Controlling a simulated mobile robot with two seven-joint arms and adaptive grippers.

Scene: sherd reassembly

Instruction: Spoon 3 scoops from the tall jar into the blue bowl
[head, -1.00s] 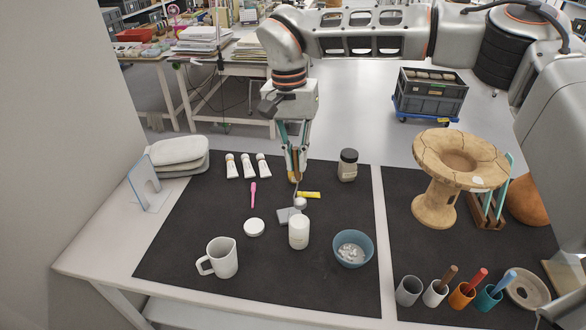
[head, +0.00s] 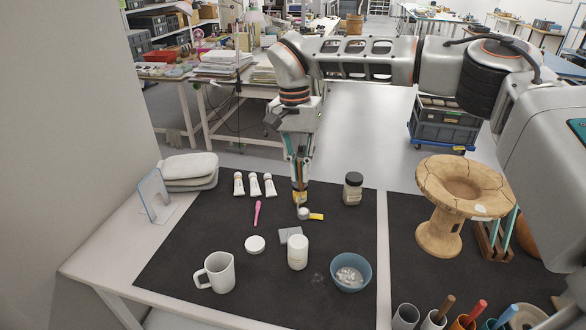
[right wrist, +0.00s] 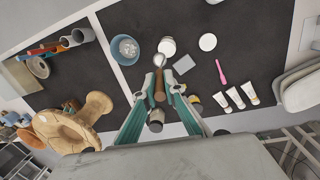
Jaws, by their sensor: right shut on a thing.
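The tall jar (head: 297,252) is white and stands upright on the dark mat; it also shows in the right wrist view (right wrist: 167,46). The blue bowl (head: 350,274) stands to its right with white lumps inside, and shows in the right wrist view (right wrist: 115,46). My right gripper (head: 300,186) is shut on the wooden handle of a spoon (right wrist: 158,78). The spoon's pale metal head (head: 304,213) is behind the jar in the head view, apart from it. Whether the head carries anything is too small to tell. My left gripper is out of view.
A white lid (head: 255,244), a grey block (head: 289,234) and a white mug (head: 216,273) are near the jar. A dark-lidded jar (head: 353,188), tubes (head: 253,185) and a pink tool (head: 257,213) lie farther back. Faint pale specks mark the mat left of the bowl.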

